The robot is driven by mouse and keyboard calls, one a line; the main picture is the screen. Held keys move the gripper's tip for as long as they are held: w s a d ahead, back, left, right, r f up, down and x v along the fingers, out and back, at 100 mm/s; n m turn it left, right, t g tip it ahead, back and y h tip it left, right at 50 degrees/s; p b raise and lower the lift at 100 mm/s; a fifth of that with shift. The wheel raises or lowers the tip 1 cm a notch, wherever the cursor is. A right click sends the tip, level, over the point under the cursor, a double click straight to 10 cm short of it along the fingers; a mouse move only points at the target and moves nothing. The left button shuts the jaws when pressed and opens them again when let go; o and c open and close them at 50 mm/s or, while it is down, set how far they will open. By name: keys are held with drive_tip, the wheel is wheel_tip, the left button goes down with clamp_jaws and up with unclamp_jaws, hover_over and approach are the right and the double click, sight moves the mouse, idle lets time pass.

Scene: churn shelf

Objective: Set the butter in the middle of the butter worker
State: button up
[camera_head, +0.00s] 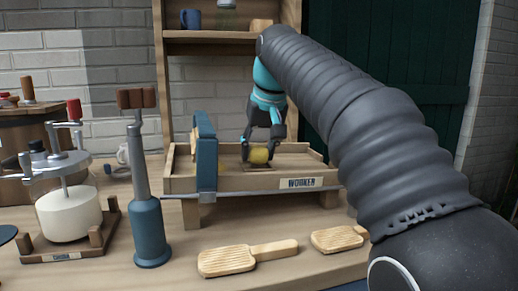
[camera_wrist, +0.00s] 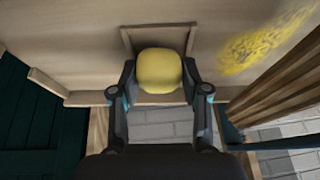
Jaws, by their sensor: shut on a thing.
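The butter (camera_head: 259,155) is a small yellow rounded lump. My gripper (camera_head: 262,152) is shut on it, with one finger on each side. It also shows between the fingers in the wrist view (camera_wrist: 160,69). The butter worker (camera_head: 240,182) is a wooden tray on legs with a label reading WORKER. The butter is over the tray's middle part, at a small dark-edged square, also seen behind the butter in the wrist view (camera_wrist: 128,40). I cannot tell whether the butter touches the tray floor. A yellow smear (camera_wrist: 265,40) marks the tray.
A blue upright frame (camera_head: 206,155) crosses the worker on the left. A blue plunger-like tool (camera_head: 150,230) stands in front. Two grooved wooden paddles (camera_head: 228,261) lie on the front of the table. A white churn (camera_head: 68,212) stands at left.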

drive_tip(key=shift+f+b, duration=0.3)
drive_tip(key=shift+f, duration=0.2)
drive_tip(key=shift+r+p, duration=0.1)
drive_tip(key=shift+p, duration=0.2)
idle(0.5)
drive_tip(key=o, duration=1.2)
drive_tip(key=shift+c, duration=0.5)
drive_tip(key=shift+c, duration=1.4)
drive_tip(key=shift+p+v, duration=0.55)
drive_tip(key=shift+v, duration=2.55)
